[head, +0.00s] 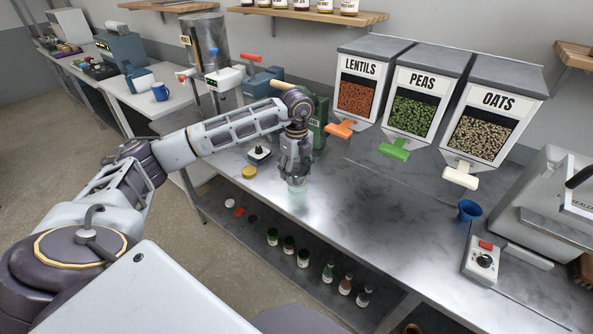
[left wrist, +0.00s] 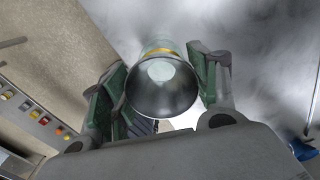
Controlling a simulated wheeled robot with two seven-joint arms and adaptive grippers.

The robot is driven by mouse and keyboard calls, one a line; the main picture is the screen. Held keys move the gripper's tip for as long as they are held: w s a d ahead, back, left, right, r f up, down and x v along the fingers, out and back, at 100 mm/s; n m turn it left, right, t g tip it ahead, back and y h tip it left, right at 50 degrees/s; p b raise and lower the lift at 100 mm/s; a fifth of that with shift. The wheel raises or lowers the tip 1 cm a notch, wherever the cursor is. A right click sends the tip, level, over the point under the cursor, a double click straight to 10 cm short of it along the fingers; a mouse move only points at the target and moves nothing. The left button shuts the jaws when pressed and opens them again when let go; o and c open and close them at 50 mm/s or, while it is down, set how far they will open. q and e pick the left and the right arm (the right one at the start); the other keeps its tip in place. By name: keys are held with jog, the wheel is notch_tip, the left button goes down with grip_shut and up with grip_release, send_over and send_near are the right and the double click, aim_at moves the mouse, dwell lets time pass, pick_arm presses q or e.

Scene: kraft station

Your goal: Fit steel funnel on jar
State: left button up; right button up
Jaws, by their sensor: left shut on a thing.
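My left gripper (head: 297,178) points down over the front part of the steel bench. In the left wrist view it (left wrist: 168,85) is shut on the steel funnel (left wrist: 163,95), whose round, shiny mouth faces the camera between the green finger pads. The clear, greenish glass jar (head: 298,193) stands on the bench right under the gripper, and its side (left wrist: 158,46) shows just past the funnel rim in the left wrist view. The fingers hide the funnel in the head view. I cannot tell whether its spout is inside the jar neck. My right gripper is not in view.
A yellow lid (head: 249,172) and a small black-topped item (head: 260,153) lie left of the jar. Lentils (head: 358,97), peas (head: 412,111) and oats (head: 481,136) dispensers stand behind. A blue cup-like item (head: 468,210) and control box (head: 482,260) are at right. The bench between is clear.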

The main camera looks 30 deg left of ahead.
pick_arm(q)
jog(key=o, duration=1.1)
jog(key=shift+o, duration=0.5)
jog(key=shift+o, duration=1.2)
jog(key=shift+r+p, duration=0.95)
jog(key=shift+r, duration=0.6)
jog(key=shift+r+p, duration=1.8)
jog(key=shift+r, duration=1.2)
jog(key=shift+s+f, duration=0.1)
